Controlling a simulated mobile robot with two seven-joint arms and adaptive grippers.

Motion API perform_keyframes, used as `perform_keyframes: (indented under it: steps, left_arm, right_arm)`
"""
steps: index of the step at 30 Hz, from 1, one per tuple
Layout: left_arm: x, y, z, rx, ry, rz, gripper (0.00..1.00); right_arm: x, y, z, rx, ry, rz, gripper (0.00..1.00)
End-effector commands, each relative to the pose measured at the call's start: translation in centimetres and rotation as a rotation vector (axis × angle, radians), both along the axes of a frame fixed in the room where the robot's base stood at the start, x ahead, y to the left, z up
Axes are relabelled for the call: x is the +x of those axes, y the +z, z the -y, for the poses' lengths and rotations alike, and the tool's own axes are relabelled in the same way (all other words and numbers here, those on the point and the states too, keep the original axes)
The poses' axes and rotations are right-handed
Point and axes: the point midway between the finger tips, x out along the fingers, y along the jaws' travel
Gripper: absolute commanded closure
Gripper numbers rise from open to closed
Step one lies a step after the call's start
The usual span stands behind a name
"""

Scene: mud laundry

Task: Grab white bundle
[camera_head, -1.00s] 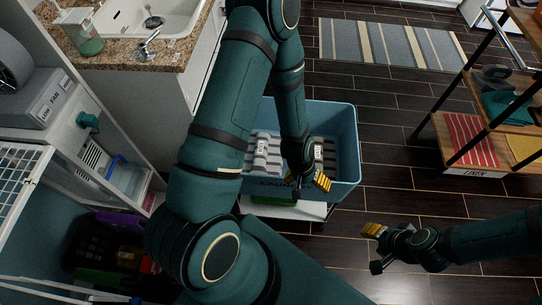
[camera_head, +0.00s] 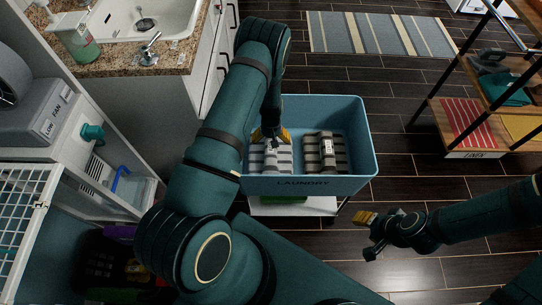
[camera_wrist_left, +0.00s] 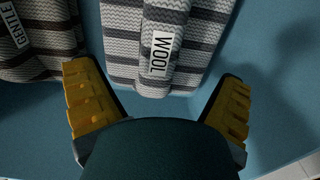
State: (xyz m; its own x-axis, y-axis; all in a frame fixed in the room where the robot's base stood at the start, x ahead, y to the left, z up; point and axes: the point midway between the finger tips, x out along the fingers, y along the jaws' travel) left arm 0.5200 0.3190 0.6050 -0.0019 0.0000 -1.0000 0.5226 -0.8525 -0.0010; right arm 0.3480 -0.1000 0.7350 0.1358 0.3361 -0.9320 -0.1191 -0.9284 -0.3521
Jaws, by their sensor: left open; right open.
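The white bundle (camera_head: 272,162) is a roll of white and grey striped cloth lying in the left half of the blue laundry bin (camera_head: 316,186). In the left wrist view the white bundle (camera_wrist_left: 154,42) carries a label reading WOOL. My left gripper (camera_head: 269,134) is over the bundle, pointing down into the bin. In the left wrist view its yellow fingers (camera_wrist_left: 154,75) are spread wide, with the near end of the bundle showing between and beyond them. They hold nothing. My right gripper (camera_head: 367,232) is outside the bin, at the front right, above the dark floor.
A darker striped bundle (camera_head: 327,152) lies right of the white one; its label reads GENTLE in the wrist view (camera_wrist_left: 20,30). The bin walls surround both. A linen shelf (camera_head: 485,135) stands right, a sink counter (camera_head: 125,62) left.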

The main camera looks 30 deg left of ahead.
Motion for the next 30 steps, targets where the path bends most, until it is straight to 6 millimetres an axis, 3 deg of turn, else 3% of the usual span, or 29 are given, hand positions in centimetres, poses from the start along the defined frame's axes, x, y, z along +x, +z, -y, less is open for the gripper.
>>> perform_keyframes:
  steps: [10, 18, 26, 30]
  left_arm:
    - [0.1, -2.4, -0.1, 0.001, 0.001, 0.001, 0.05]
    - [0.2, -6.2, -0.1, 0.001, 0.0, 0.002, 0.05]
    - [0.2, -6.4, -0.1, 0.001, 0.001, 0.003, 0.05]
    - [0.2, -6.4, -0.1, 0.0, 0.0, 0.002, 0.49]
  right_arm:
    - [0.1, -0.6, 0.0, 0.0, 0.0, 0.003, 0.53]
    - [0.3, -1.7, 0.0, -0.001, -0.001, 0.008, 0.53]
    - [0.4, -1.6, 0.0, -0.001, -0.001, 0.009, 0.53]
    - [0.4, -1.6, 0.0, -0.001, -0.001, 0.009, 0.53]
